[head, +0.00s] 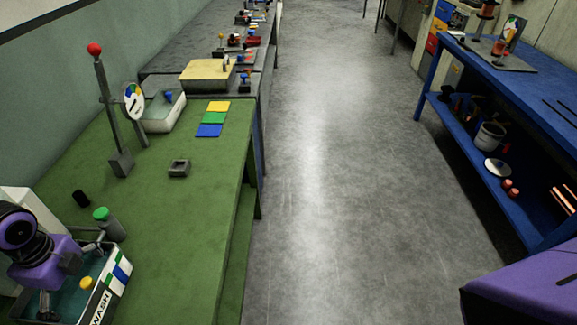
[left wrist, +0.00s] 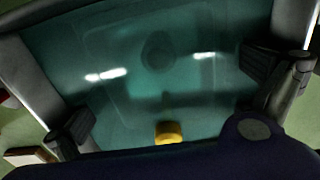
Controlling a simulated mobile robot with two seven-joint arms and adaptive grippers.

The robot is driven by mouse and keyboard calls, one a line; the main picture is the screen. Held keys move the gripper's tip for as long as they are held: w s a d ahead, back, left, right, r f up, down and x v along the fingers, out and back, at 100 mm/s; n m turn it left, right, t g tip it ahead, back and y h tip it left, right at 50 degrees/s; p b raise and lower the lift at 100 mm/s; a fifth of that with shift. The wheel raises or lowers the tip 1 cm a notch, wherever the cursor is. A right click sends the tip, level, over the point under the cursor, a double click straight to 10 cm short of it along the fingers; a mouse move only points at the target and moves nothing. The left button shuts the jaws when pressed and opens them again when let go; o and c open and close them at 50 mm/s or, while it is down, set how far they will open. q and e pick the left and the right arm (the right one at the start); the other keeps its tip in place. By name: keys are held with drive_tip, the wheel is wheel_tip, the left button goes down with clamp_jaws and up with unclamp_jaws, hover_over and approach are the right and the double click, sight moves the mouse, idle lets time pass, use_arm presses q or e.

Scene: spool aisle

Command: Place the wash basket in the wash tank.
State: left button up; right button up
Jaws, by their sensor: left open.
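The wash tank (head: 103,300) is a pale tray marked WASH at the front left of the green table. It holds teal liquid, which fills most of the left wrist view (left wrist: 125,95). A yellow knob (head: 87,283) shows inside the tank, and also low in the left wrist view (left wrist: 168,132). My left gripper (head: 70,274) is over the tank, its fingers spread wide and nothing visible between them. I cannot make out the wash basket for certain; my arm hides part of the tank. My right gripper is out of view.
A small grey square holder (head: 179,168) and a red-topped post (head: 108,110) stand farther back. The green table's right side (head: 190,240) is clear.

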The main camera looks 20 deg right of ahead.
use_arm(q)
drive_tip(key=shift+r, duration=0.15)
wheel_tip(320, 180, up, 12)
idle(0.3)
idle(0.4)
